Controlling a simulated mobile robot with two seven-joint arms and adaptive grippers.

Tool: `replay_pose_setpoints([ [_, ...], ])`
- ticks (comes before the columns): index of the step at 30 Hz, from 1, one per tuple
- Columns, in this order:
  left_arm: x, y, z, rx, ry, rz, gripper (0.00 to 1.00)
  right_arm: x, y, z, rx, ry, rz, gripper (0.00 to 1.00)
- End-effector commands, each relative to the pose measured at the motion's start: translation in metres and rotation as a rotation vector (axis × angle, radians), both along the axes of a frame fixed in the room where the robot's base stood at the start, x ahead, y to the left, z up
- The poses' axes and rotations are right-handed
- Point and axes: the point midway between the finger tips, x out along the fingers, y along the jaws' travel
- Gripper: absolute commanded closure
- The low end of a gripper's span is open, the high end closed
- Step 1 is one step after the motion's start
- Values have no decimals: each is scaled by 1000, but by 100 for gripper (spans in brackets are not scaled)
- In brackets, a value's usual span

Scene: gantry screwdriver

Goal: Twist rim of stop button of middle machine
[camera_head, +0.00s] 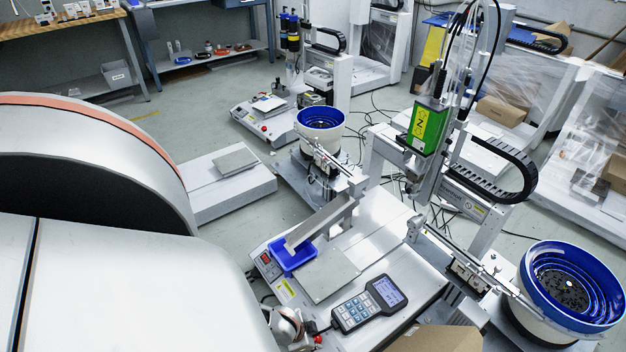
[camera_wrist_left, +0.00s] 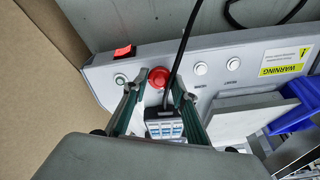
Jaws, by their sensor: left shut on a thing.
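The middle machine's front panel (camera_wrist_left: 220,62) shows in the wrist view with the red stop button (camera_wrist_left: 159,78) on it. The button also shows in the head view (camera_head: 318,340), small at the bottom edge. My left gripper (camera_wrist_left: 160,82) has one finger on each side of the button and is shut on it. In the head view the gripper (camera_head: 291,325) is partly hidden by my own arm. The exact contact of the fingertips with the rim is too small to tell. My right gripper is in neither view.
A keypad pendant (camera_head: 369,303) lies on the middle machine beside the gripper, its black cable (camera_wrist_left: 182,48) passing close to the right finger. White buttons (camera_wrist_left: 201,69) and a red switch (camera_wrist_left: 124,52) sit nearby. A blue bin (camera_head: 292,256) and cardboard box (camera_head: 436,339) are near.

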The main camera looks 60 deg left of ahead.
Motion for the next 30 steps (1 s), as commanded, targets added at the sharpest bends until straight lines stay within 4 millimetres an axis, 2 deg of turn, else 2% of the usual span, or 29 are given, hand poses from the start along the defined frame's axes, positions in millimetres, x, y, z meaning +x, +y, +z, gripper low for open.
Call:
replay_pose_setpoints([
  [15, -1, 1, 0, 133, 17, -347, 95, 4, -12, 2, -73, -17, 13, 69],
  [30, -3, 2, -2, 176, 25, -456, 95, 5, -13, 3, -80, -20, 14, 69],
])
